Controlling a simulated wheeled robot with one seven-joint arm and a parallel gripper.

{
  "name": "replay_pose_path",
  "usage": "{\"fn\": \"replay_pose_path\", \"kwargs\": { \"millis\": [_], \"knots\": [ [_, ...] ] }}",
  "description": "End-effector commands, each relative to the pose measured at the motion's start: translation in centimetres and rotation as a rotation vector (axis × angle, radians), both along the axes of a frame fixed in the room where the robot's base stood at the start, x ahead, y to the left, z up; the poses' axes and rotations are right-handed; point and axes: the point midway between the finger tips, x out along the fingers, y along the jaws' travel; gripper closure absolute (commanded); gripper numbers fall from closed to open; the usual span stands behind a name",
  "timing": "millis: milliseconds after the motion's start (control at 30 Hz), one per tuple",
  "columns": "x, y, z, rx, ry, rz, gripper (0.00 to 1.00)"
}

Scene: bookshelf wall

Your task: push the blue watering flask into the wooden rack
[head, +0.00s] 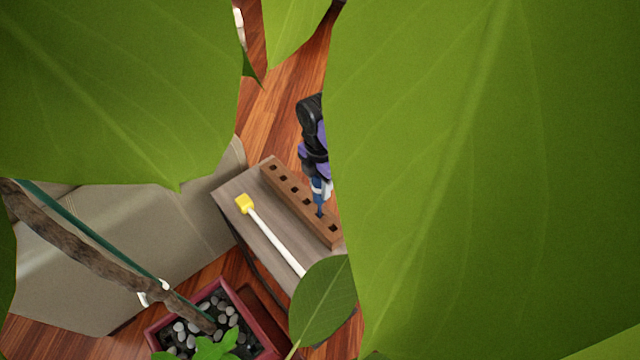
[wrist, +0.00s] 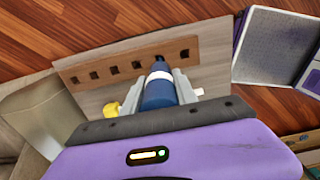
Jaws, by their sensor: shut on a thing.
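The blue watering flask (wrist: 160,92), with a white band near its narrow end, is held between the fingers of my gripper (wrist: 162,80). In the head view the flask (head: 318,208) points down at the wooden rack (head: 290,194), near the rack's right end. My gripper (head: 321,186) is above the rack there, partly hidden by a leaf. The rack (wrist: 100,65) is a brown bar with a row of square holes. The flask's tip overlaps the row, between visible holes; I cannot tell whether it is inside a hole.
The rack stands on a grey wooden table (head: 240,194). A white-handled tool with a yellow head (head: 244,203) lies in front of the rack. Large green leaves (head: 480,180) block much of the head view. A planter with pebbles (head: 246,324) stands below the table.

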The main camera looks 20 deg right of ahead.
Motion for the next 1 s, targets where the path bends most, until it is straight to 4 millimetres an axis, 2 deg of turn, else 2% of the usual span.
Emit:
{"fn": "replay_pose_path", "kwargs": {
  "millis": [1000],
  "knots": [
    [0.0,0.0,-2.4,0.0,0.0,0.0,1.0]
  ]
}}
